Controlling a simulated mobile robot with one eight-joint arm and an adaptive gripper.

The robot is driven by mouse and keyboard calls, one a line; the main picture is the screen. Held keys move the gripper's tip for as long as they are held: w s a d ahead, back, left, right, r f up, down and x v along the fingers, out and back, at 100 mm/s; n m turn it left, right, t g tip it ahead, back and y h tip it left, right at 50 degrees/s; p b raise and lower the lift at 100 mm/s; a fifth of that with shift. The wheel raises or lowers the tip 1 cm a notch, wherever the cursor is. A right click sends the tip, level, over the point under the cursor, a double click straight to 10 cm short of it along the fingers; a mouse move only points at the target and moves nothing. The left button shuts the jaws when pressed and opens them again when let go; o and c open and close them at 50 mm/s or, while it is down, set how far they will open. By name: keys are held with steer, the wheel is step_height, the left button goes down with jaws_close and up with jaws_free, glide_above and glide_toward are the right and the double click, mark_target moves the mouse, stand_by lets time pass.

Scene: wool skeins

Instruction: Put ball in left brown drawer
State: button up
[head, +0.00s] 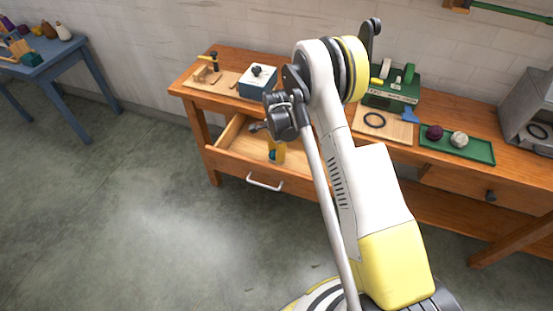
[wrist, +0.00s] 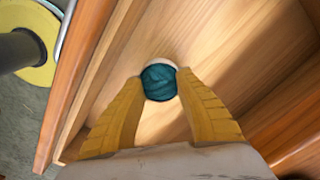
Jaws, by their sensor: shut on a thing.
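The left brown drawer (head: 232,138) is pulled open from the wooden bench and has a white bar handle (head: 265,184). My gripper (head: 275,155) points down into it. In the wrist view its yellow fingers (wrist: 160,82) are shut on a teal wool ball (wrist: 160,84), one finger on each side. The ball is over the pale drawer floor (wrist: 215,60); I cannot tell whether it touches the floor. A pale curved edge shows just behind the ball. In the head view only a small teal bit of the ball shows, and my arm hides the drawer's right part.
On the bench stand a blue box with a white lid (head: 258,80), a wooden clamp board (head: 207,76) and a green machine (head: 392,90). A green tray (head: 480,149) holds a dark purple ball (head: 434,132) and a cream ball (head: 459,139). A second drawer (head: 460,186) is shut.

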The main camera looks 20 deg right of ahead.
step_height(320, 180, down, 2)
steer(key=shift+f, duration=0.1)
steer(key=o, duration=1.3)
